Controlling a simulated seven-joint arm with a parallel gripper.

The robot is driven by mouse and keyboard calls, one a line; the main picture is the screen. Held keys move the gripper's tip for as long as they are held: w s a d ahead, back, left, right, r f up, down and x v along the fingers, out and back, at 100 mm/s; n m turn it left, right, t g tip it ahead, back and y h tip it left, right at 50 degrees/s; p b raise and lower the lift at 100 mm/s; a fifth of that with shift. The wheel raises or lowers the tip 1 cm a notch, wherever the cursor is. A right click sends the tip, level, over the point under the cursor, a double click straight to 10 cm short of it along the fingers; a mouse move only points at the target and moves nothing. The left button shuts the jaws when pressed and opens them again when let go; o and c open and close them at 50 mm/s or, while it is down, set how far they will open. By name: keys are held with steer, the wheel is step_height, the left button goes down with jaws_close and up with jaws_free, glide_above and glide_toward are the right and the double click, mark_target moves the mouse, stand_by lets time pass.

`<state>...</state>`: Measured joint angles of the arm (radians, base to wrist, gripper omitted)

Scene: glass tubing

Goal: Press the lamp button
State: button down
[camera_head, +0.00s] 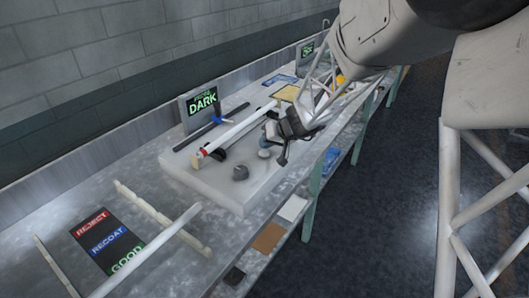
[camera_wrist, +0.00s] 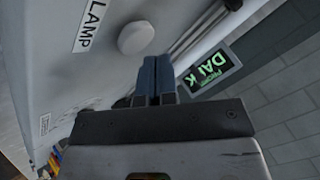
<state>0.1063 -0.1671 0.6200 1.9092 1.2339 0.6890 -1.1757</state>
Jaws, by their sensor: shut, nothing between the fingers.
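The lamp button (camera_wrist: 136,38) is a round, pale grey knob beside a white LAMP label (camera_wrist: 90,25) in the wrist view. My gripper (camera_wrist: 156,62) is shut and empty, with its dark blue fingertips just below and to the right of the button in that view; I cannot tell the height gap. In the head view my gripper (camera_head: 282,160) hangs over the right side of the pale bench fixture (camera_head: 216,190).
A small screen (camera_head: 201,104) reads DARK in green behind the fixture. A long white tube (camera_head: 240,129) lies across the fixture.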

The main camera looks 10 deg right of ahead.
mark_target(266, 151)
steer(key=shift+f, duration=0.7)
stand_by(1.2)
steer(key=shift+r, duration=0.65)
steer(key=shift+r, duration=0.15)
stand_by(0.3)
steer(key=shift+r, duration=2.9)
